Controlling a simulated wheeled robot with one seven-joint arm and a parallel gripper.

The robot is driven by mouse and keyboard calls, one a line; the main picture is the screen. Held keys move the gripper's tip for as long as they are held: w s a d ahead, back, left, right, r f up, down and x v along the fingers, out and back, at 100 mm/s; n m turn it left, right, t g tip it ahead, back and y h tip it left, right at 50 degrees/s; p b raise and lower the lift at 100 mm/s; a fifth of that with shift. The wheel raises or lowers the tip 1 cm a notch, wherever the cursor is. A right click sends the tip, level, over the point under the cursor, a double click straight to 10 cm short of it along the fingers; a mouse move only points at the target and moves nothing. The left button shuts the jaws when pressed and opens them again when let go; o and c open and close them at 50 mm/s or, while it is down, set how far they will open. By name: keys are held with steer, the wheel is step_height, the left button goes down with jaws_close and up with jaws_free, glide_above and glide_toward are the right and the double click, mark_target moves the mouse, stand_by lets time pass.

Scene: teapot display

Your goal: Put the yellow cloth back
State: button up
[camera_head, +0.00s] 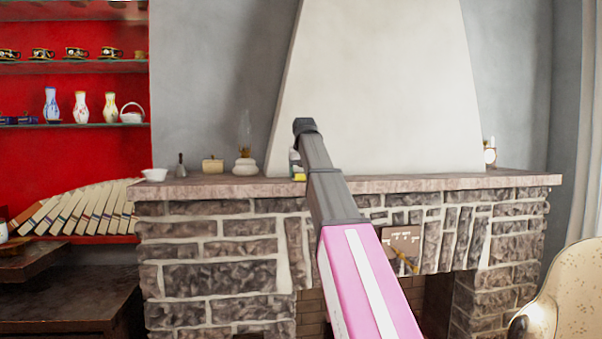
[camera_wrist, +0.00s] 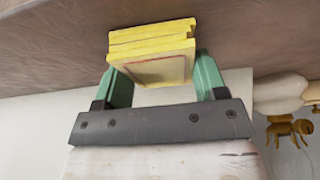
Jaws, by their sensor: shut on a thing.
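The yellow cloth (camera_wrist: 152,42) is a folded pad with a thin reddish line on its pale face. In the wrist view it sits between the two green fingers of my gripper (camera_wrist: 157,68), which is shut on it. In the head view a small yellow patch of the cloth (camera_head: 299,177) shows at the mantel's front edge, just left of my arm. My arm hides most of the gripper there. The brown stone mantel (camera_wrist: 45,45) lies close beyond the cloth in the wrist view; I cannot tell whether they touch.
On the mantel (camera_head: 400,184) stand a white bowl (camera_head: 154,175), a dark bell (camera_head: 180,166), a pumpkin-shaped pot (camera_head: 212,164) and a white jar (camera_head: 246,165), left of my arm. A clock-like thing (camera_head: 490,152) stands far right. The mantel between looks clear.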

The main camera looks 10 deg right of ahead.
steer(key=o, duration=0.9)
steer(key=v, duration=1.2)
